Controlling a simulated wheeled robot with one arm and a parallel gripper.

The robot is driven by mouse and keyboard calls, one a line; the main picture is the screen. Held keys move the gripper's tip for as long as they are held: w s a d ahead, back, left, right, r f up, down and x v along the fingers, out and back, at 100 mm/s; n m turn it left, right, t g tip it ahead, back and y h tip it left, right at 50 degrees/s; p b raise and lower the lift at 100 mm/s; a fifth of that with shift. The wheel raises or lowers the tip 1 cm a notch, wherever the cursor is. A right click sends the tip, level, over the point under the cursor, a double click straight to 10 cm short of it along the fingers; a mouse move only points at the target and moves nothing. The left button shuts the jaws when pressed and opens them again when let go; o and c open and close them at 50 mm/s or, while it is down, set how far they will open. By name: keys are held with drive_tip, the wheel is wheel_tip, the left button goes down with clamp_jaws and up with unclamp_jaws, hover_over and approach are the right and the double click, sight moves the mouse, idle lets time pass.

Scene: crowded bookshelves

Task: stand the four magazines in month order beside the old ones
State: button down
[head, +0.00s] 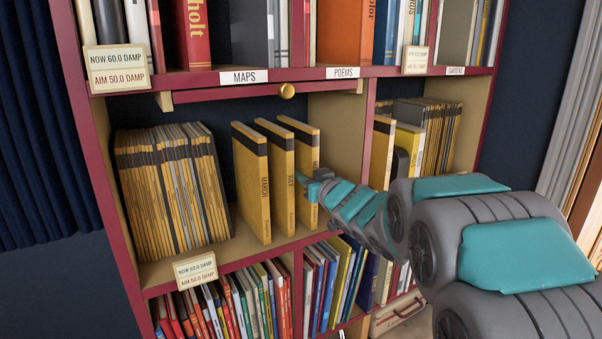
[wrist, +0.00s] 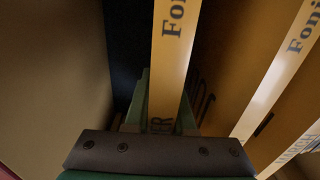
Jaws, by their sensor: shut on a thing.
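The old magazines (head: 165,195), with yellow and dark spines, stand packed at the left of the middle shelf. To their right, across a gap, three yellow magazines stand upright and apart. The left one (head: 254,185) reads MARCH and the middle one (head: 280,175) appears to read JULY. My gripper (head: 310,188) is shut on the right magazine (head: 302,150). The wrist view shows its pale spine (wrist: 173,65), ending in "ER", between the fingers (wrist: 165,112). Another spine (wrist: 275,80) stands to the right there. The fourth magazine cannot be told for certain.
A wooden divider (head: 340,135) stands right of the held magazine. Beyond it, the right compartment holds yellow volumes (head: 408,142) and another packed row (head: 440,135). A small sign (head: 196,271) sits at the shelf's front edge.

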drive_tip(key=c, duration=0.7)
unclamp_jaws()
drive_tip(key=p+v, duration=0.2)
drive_tip(key=v, duration=0.7)
idle(0.4)
drive_tip(key=shift+s+d, duration=0.1)
